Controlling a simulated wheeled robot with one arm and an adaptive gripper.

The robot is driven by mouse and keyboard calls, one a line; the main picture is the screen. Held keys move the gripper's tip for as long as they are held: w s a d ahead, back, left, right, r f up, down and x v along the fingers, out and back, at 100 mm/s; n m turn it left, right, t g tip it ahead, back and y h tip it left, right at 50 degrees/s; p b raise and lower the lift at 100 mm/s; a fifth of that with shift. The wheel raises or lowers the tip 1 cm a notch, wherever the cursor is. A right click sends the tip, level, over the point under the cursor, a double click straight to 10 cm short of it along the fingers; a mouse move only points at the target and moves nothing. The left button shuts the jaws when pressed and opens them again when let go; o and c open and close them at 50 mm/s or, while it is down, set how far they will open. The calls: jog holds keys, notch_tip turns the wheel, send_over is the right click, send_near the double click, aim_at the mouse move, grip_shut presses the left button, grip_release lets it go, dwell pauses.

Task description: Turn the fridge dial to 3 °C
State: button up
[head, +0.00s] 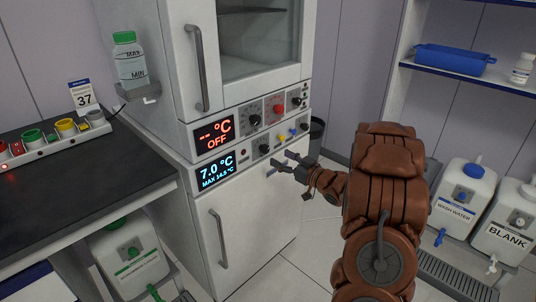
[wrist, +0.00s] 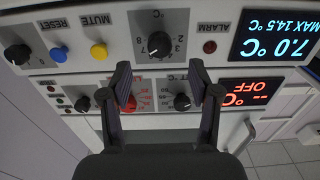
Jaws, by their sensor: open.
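The fridge dial is a black round knob on the lower grey panel, with a printed scale from 2 to 8 °C. It shows upside down near the top middle of the wrist view (wrist: 158,43) and small in the head view (head: 264,149). Its pointer is too small to read surely. The blue fridge display (head: 216,170) reads 7.0 °C, MAX 14.5 °C; it is also in the wrist view (wrist: 276,35). My gripper (head: 281,164) is open and empty in front of the panel. In the wrist view its fingertips (wrist: 160,78) stand apart, with the dial beyond the gap.
Beside the dial are a red alarm light (wrist: 209,46), a yellow MUTE button (wrist: 99,50), a blue RESET button (wrist: 58,54) and another black knob (wrist: 17,54). The upper unit's panel has similar knobs and a red OFF display (head: 215,138). A black bench (head: 75,180) stands left.

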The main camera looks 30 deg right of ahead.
aim_at(267, 150)
jog(key=shift+x, duration=3.6)
jog(key=shift+c, duration=0.4)
jog(key=c, duration=1.1)
